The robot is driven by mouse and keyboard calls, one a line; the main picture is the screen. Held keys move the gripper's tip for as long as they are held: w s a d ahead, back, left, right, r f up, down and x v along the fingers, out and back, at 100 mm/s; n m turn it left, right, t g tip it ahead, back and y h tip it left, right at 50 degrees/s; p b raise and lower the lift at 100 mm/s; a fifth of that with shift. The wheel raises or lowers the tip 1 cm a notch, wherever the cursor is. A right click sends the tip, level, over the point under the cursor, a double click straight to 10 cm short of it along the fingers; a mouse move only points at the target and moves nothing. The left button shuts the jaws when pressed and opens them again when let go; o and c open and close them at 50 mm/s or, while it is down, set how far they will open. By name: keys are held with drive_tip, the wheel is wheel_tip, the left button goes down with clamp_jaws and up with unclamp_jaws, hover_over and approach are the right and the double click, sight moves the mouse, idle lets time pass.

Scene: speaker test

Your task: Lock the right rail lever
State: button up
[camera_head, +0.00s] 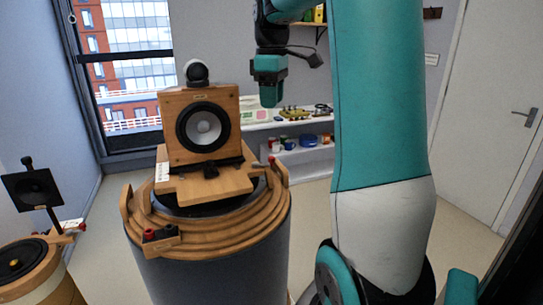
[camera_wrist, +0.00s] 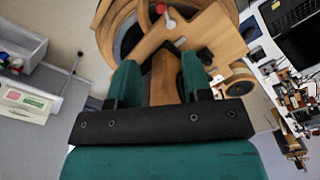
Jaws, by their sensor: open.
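A wooden speaker (camera_head: 205,125) with a black-ringed cone stands upright on a wooden platform (camera_head: 225,187) above a round drum. A small lever with a red knob (camera_head: 271,160) shows at the platform's right side; what seems to be the same red knob is at the top of the wrist view (camera_wrist: 161,9). I cannot tell from the pictures whether it is locked. My gripper (camera_head: 270,98) hangs in the air to the right of the speaker, fingers down. In the wrist view its fingers (camera_wrist: 159,68) are apart, with the speaker's wooden side (camera_wrist: 164,80) showing beyond the gap.
Curved wooden rings (camera_head: 215,235) top the dark drum, with red and black knobs (camera_head: 150,235) at its front left. A second stand with a black panel (camera_head: 32,188) is at the far left. A shelf with small items (camera_head: 290,142) stands behind. Air around my gripper looks clear.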

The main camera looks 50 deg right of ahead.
sight(272, 157)
wheel_tip(272, 157, down, 16)
drive_tip(key=shift+a+r+p, duration=0.1)
drive_tip(key=shift+r+p, duration=0.05)
drive_tip(key=shift+p, duration=0.95)
drive_tip(key=shift+c, duration=0.3)
